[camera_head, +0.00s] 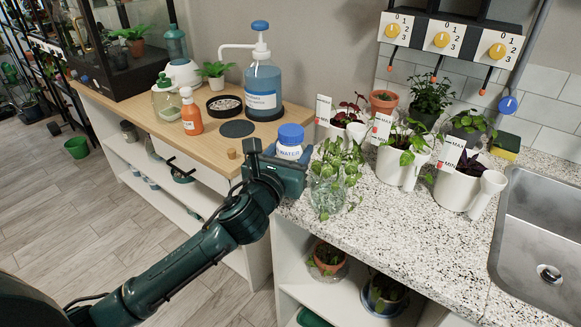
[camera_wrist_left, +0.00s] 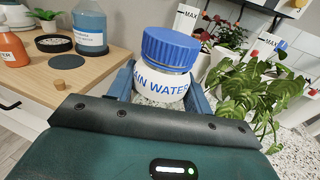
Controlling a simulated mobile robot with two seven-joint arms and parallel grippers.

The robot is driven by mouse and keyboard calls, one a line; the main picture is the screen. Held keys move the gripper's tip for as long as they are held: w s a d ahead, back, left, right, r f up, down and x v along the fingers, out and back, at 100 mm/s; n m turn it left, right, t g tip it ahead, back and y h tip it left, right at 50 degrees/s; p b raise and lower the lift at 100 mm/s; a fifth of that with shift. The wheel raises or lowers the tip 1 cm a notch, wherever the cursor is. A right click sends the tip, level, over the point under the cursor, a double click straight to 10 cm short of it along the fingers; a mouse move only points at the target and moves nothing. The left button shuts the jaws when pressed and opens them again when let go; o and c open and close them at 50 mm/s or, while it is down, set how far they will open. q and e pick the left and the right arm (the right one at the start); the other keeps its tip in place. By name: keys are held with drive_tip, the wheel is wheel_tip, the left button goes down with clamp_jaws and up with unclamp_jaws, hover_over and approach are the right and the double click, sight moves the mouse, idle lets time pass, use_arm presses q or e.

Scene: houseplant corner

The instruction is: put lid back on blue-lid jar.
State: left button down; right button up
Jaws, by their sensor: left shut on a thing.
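The jar (camera_head: 289,153) is white with blue lettering reading "WATER". It stands at the left end of the speckled counter, near the wooden top. Its ribbed blue lid (camera_head: 290,134) is seated on top of it. In the left wrist view the jar (camera_wrist_left: 160,86) is between the fingers with the blue lid (camera_wrist_left: 171,48) above them. My left gripper (camera_head: 280,163) is shut on the jar's body, below the lid. The jar's base is hidden by the gripper. My right gripper is not in view.
A leafy plant in a glass vase (camera_head: 327,190) stands close right of the jar. White planters (camera_head: 455,188) and a sink (camera_head: 545,235) are further right. On the wooden top (camera_head: 205,147) are a blue pump bottle (camera_head: 263,88), an orange bottle (camera_head: 191,116) and a dark disc (camera_head: 236,128).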

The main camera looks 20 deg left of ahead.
use_arm(q)
drive_tip(key=shift+f+b, duration=0.6)
drive_tip(key=shift+f, duration=1.25)
drive_tip(key=shift+f, duration=0.2)
drive_tip(key=c, duration=0.9)
unclamp_jaws()
drive_tip(key=shift+r, duration=0.25)
drive_tip(key=s+a, duration=0.1)
drive_tip(key=s, duration=1.1)
drive_tip(key=shift+f, duration=0.1)
